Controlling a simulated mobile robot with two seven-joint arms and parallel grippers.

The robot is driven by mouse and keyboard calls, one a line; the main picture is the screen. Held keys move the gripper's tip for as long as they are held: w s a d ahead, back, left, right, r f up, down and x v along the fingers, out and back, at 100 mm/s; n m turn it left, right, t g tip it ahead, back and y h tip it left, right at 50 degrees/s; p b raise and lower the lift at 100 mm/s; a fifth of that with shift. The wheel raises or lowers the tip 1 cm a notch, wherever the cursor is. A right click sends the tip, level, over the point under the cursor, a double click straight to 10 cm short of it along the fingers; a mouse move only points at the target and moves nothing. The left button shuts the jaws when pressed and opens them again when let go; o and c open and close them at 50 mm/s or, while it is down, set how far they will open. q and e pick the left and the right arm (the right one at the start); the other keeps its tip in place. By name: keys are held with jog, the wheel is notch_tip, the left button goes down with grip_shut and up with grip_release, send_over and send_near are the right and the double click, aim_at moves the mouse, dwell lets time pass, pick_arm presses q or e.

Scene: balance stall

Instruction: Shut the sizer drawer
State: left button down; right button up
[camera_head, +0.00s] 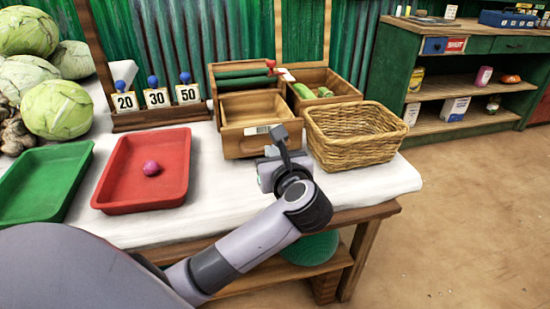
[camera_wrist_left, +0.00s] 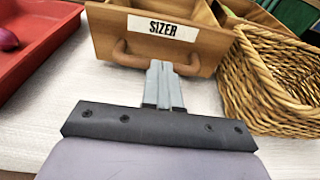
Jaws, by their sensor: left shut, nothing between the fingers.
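The wooden sizer drawer (camera_head: 250,106) stands pulled out toward me from the wooden box (camera_head: 322,76) on the white-topped table. Its label reads SIZER in the left wrist view, on the drawer front (camera_wrist_left: 108,36) above a curved wooden handle (camera_wrist_left: 128,57). My left gripper (camera_wrist_left: 164,66) is shut with nothing in it. Its fingertips are at the middle of the handle, close to the drawer front; I cannot tell if they touch. In the head view the left gripper (camera_head: 268,150) is partly hidden by its own wrist. My right gripper is not in view.
A wicker basket (camera_head: 355,135) stands close to the drawer's right. Number cards (camera_head: 157,97) stand behind. Bare white cloth (camera_head: 215,190) lies between red tray and my arm.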

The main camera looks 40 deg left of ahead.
aim_at(259, 123)
pick_arm(q)
jog(key=r+x, duration=0.1)
jog(key=x, duration=0.7)
jog(key=r+x, duration=0.1)
jog(key=x, duration=0.4)
jog(key=shift+w+a+r, duration=0.1)
jog(key=shift+w+r, duration=0.2)
jog(key=shift+w+a, duration=0.15)
jog(key=shift+a, duration=0.05)
jog(key=shift+a+r, duration=0.15)
jog(key=shift+r, duration=0.1)
jog(key=shift+a+r, duration=0.1)
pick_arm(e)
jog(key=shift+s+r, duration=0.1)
